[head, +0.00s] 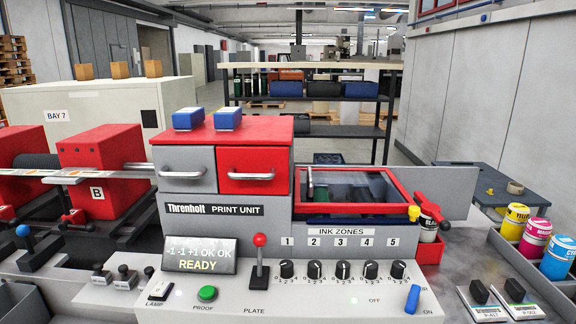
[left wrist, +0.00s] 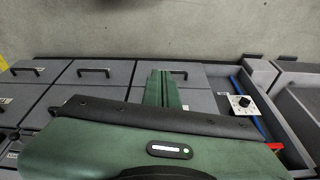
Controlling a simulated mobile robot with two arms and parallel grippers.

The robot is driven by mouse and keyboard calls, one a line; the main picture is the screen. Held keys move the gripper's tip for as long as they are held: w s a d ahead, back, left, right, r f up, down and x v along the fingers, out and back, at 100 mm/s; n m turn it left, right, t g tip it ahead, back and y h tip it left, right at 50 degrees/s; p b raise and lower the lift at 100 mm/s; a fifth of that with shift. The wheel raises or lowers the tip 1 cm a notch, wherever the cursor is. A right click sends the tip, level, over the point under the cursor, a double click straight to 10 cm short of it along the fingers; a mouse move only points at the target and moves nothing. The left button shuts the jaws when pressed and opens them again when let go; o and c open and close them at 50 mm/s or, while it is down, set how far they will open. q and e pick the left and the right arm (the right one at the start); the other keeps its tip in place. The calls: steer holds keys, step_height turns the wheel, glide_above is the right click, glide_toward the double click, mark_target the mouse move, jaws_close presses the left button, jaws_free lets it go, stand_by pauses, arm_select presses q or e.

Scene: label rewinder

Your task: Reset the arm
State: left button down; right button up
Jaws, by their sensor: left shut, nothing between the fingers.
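My left gripper (left wrist: 163,88) shows in the left wrist view. Its green fingers are together and hold nothing. It is over the grey drawer cabinet (left wrist: 92,95), and I cannot tell how far above it. Neither of my grippers and neither arm shows in the head view. My right gripper is in no view. The print unit (head: 225,208) stands in the middle of the head view, and its display (head: 200,254) reads READY.
The front panel has a red-knobbed lever (head: 260,262) and a blue switch handle (head: 413,298). Ink cans (head: 535,238) stand at the right. In the left wrist view, a tray (left wrist: 248,75) with a black knob (left wrist: 242,101) lies right of the fingers. Bare floor (left wrist: 170,30) lies beyond the cabinet.

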arm_select(q)
step_height(320, 180, down, 14)
steer(key=s+r, duration=0.1)
steer(key=s, duration=0.1)
steer(key=s+a+f+g, duration=0.2)
steer(key=s+a+f, duration=0.1)
steer(key=s+f, duration=1.5)
steer(key=shift+a+f, duration=0.15)
steer(key=shift+f, duration=0.45)
